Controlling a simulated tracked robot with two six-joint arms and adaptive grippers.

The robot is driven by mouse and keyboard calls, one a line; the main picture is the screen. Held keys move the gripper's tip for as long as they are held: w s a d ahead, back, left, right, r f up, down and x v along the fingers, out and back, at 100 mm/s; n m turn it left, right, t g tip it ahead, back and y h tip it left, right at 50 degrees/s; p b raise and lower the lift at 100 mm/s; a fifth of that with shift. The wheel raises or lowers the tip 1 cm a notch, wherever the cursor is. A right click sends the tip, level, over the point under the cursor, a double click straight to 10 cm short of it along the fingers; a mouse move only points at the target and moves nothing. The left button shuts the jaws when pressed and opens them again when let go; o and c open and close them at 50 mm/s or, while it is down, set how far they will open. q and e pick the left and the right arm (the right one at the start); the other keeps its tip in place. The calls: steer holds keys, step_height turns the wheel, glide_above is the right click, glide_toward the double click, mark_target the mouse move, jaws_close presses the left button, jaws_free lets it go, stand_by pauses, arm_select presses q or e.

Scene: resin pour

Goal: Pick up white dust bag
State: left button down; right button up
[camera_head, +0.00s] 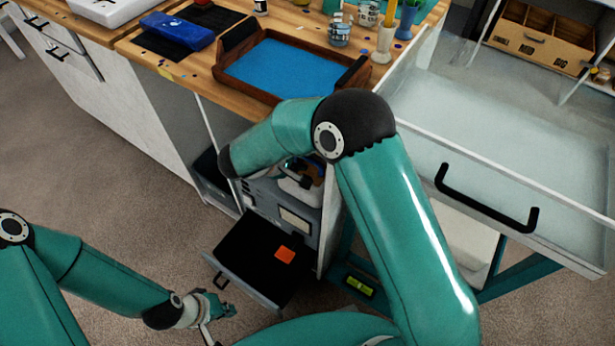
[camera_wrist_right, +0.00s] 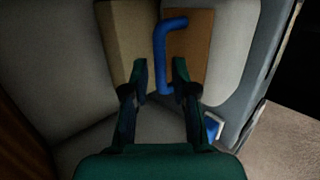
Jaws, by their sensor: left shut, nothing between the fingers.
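I cannot clearly make out a white dust bag. A whitish object (camera_head: 301,190) shows partly in the cabinet opening, below my right forearm. My right gripper is mostly hidden by its arm in the head view. In the right wrist view my right gripper (camera_wrist_right: 160,68) is open, its fingertips apart. A blue hook-shaped handle (camera_wrist_right: 160,40) lies in line with the gap, in front of tan and brown panels; contact cannot be told. Pale grey surfaces (camera_wrist_right: 60,60) surround them. My left gripper (camera_head: 212,330) is shut and empty at the lower left, above the carpet.
A low drawer (camera_head: 225,278) stands open with an orange square (camera_head: 285,253) in it. A large white drawer (camera_head: 520,165) is pulled out at the right. The wooden bench carries a tray with a blue mat (camera_head: 285,68), a blue case (camera_head: 178,31) and jars.

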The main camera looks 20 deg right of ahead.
mark_target(308, 172)
steer(key=x, duration=0.3)
steer(key=shift+w+d+f, duration=0.1)
steer(key=shift+w+f, duration=0.05)
steer(key=shift+f, duration=0.15)
steer(key=shift+c, duration=0.3)
jaws_close()
